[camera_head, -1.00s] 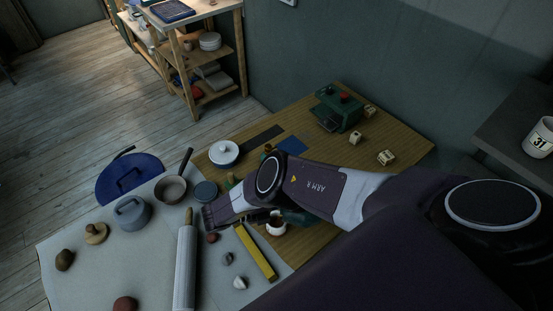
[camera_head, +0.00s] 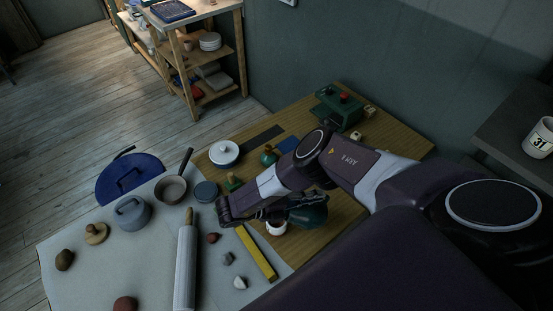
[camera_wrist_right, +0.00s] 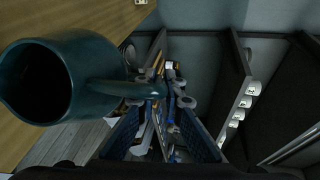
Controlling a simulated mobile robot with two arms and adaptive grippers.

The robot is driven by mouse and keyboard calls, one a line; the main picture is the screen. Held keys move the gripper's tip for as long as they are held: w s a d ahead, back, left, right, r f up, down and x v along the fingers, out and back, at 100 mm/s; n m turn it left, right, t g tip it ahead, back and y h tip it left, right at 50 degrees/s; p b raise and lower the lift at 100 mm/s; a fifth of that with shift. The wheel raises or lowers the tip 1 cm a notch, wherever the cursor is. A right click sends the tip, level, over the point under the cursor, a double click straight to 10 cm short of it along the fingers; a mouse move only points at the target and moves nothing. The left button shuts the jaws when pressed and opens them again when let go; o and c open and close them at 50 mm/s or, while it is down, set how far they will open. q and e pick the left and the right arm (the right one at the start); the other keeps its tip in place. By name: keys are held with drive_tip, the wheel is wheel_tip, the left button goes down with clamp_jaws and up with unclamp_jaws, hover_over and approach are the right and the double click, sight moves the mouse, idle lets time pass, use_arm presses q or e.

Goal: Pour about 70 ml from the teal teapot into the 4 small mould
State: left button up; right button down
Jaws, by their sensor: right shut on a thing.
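The teal teapot (camera_head: 308,214) hangs tilted above the wooden board, partly hidden by my right arm. In the right wrist view, the teapot (camera_wrist_right: 88,75) fills the left side, with its dark open mouth facing left. My right gripper (camera_wrist_right: 160,100) is shut on the teapot's handle; in the head view it shows dark just above the pot. A small white cup-like vessel (camera_head: 276,229) stands just left of and below the teapot, its top partly covered. I cannot read a number on it or tell whether any liquid is flowing. My left gripper is not in view.
A yellow bar (camera_head: 257,253) and a rolling pin (camera_head: 186,262) lie left of the vessel. A lidded white pot (camera_head: 224,153), a saucepan (camera_head: 171,189) and a green box (camera_head: 340,106) stand farther back. Small pale blocks (camera_head: 369,111) lie near the box.

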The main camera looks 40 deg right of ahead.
sight(327, 200)
drive_tip(key=shift+s+d+f+y, duration=0.3)
drive_tip(key=shift+s+d, duration=0.05)
drive_tip(key=shift+d, duration=0.25)
drive_tip(key=shift+s+d+f+t+y+b, duration=0.3)
drive_tip(key=shift+d+f+y+b, duration=0.35)
drive_tip(key=shift+b, duration=0.5)
drive_tip(key=shift+s+d+f+m+y+b, duration=0.25)
drive_tip(key=shift+d+f+m+b, duration=0.05)
drive_tip(key=shift+b, duration=0.55)
drive_tip(key=shift+s+d+f+t+y+b, duration=0.15)
drive_tip(key=shift+d+t+y+b, duration=0.15)
drive_tip(key=shift+b, duration=0.2)
drive_tip(key=shift+r, duration=0.2)
